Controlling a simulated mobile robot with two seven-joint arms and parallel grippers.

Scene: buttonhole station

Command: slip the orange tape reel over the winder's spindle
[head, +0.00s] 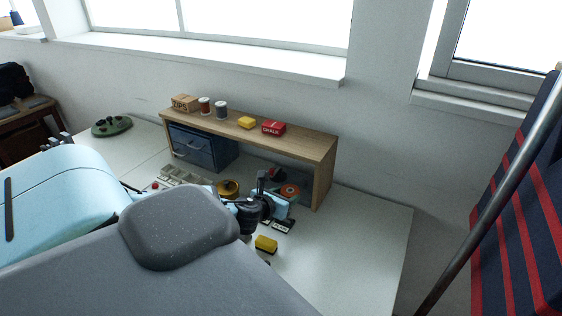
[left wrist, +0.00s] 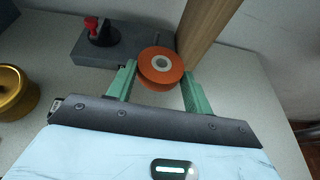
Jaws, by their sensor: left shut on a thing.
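The orange tape reel (left wrist: 161,68) sits between the green fingers of my left gripper (left wrist: 160,72), which is shut on its rim. Its pale hub and open centre hole face the wrist camera. The winder (left wrist: 98,50) is a grey block with a red-and-black knob, just beyond the reel. A thin upright pin (left wrist: 156,39), which looks like its spindle, shows behind the reel's far edge; its foot is hidden. The reel appears apart from the pin. In the head view the reel (head: 290,191) shows at the gripper, under the shelf's right end. My right gripper is not in view.
A wooden shelf (head: 300,146) stands over the work area, its right leg (left wrist: 204,25) close to the reel. A brass dish (left wrist: 14,92) is left of the gripper. A yellow block (head: 265,244) lies in front. The table's right part is clear.

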